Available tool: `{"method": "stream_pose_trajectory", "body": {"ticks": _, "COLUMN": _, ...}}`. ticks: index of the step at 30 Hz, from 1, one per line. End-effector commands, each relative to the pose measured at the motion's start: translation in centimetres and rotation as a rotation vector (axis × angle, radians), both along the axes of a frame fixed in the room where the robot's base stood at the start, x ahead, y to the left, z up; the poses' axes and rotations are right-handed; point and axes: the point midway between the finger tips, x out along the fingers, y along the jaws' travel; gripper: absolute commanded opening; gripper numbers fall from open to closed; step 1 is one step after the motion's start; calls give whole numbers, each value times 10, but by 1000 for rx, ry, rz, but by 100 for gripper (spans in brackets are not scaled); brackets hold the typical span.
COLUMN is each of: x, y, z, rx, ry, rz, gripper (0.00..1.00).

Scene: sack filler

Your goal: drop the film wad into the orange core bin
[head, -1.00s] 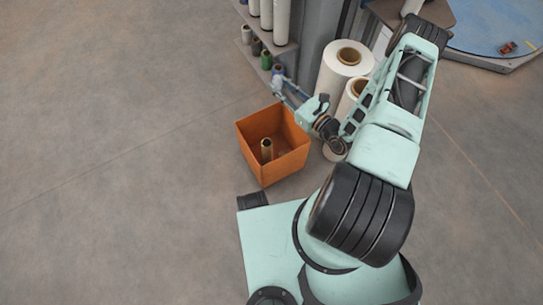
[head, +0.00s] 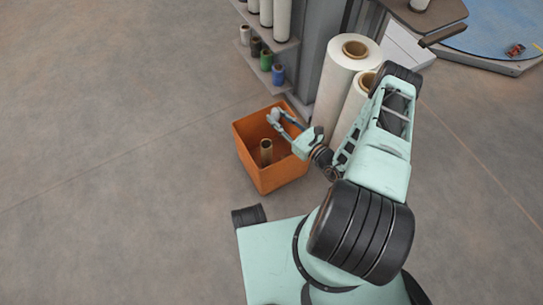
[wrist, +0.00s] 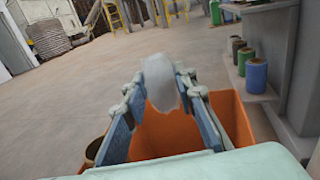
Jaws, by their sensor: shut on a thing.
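The film wad (wrist: 161,84) is a whitish, translucent lump between the fingertips of my gripper (wrist: 163,92) in the wrist view. My gripper is shut on it. In the head view my gripper (head: 274,116) holds the small pale wad over the back part of the orange core bin (head: 273,178). The bin is an open square box on the floor; its orange walls also show below the fingers in the wrist view (wrist: 238,122). A brown cardboard core (head: 266,152) stands upright inside the bin. The exact height of the wad above the rim is hard to tell.
Large white film rolls (head: 341,85) stand just right of the bin. A grey shelf (head: 285,45) with small coloured spools, including a blue one (head: 278,74), stands behind it. The floor to the left (head: 110,130) is clear.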

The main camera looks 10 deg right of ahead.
Motion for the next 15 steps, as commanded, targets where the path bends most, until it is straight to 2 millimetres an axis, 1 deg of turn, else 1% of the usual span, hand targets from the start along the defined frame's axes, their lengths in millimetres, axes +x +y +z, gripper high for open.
{"method": "stream_pose_trajectory", "body": {"ticks": 1, "x": 0, "y": 1, "z": -11, "rx": 1, "ry": -1, "rz": 1, "gripper": 9}}
{"method": "stream_pose_trajectory", "body": {"ticks": 5, "x": 0, "y": 1, "z": -21, "rx": 1, "ry": -1, "rz": 2, "gripper": 9}}
{"method": "stream_pose_trajectory", "body": {"ticks": 14, "x": 0, "y": 0, "z": -22, "rx": 0, "ry": 0, "rz": 1, "gripper": 9}}
{"method": "stream_pose_trajectory", "body": {"ticks": 15, "x": 0, "y": 0, "z": -22, "rx": 0, "ry": 0, "rz": 1, "gripper": 27}}
